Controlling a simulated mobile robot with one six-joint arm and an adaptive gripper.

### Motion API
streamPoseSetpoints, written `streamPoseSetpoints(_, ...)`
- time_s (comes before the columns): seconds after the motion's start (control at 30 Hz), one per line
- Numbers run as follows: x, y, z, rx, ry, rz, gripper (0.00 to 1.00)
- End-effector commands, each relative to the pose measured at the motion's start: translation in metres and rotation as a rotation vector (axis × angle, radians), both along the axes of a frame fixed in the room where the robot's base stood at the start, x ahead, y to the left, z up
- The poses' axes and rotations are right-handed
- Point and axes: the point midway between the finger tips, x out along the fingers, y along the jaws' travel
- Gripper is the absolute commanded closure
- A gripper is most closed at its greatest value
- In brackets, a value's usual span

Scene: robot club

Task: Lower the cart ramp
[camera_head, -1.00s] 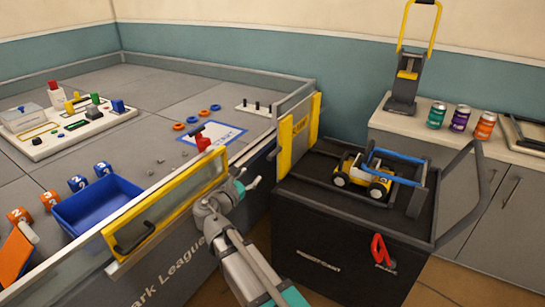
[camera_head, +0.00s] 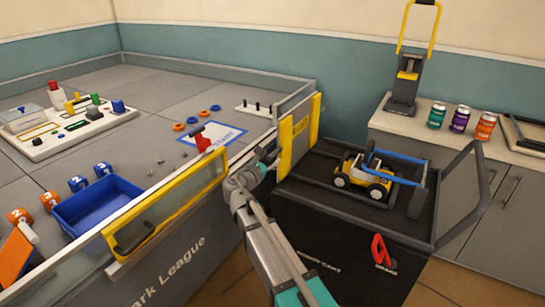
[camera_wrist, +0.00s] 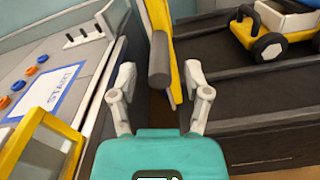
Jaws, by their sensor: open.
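The cart ramp (camera_head: 301,128) is a yellow-edged panel standing upright at the left end of the black cart (camera_head: 330,215), beside the arena wall. In the wrist view the ramp (camera_wrist: 154,14) is seen nearly edge-on, with a dark grey round bar (camera_wrist: 159,62) at its near side. My gripper (camera_head: 267,158) is in the gap between arena and cart, just in front of the ramp. In the wrist view its two fingers (camera_wrist: 160,80) are spread, one on each side of the grey bar's lower end. I cannot tell whether either finger touches it.
A yellow toy vehicle (camera_head: 362,176) with a blue bar across it sits on the cart. A red clip (camera_head: 381,251) is on the cart's front. The arena's yellow-framed gate (camera_head: 165,210) and a red latch (camera_head: 203,139) are to the left. Cans stand on the cabinet behind.

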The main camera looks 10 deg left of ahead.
Motion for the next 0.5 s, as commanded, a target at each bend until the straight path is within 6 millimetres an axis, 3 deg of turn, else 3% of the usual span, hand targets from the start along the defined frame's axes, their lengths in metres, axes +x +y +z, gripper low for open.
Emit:
streamPoseSetpoints(0.2, 0.017, -0.006, 0.000, 0.000, 0.000, 0.000, 0.38)
streamPoseSetpoints(0.5, 0.020, -0.008, 0.000, 0.000, 0.000, 0.001, 0.38)
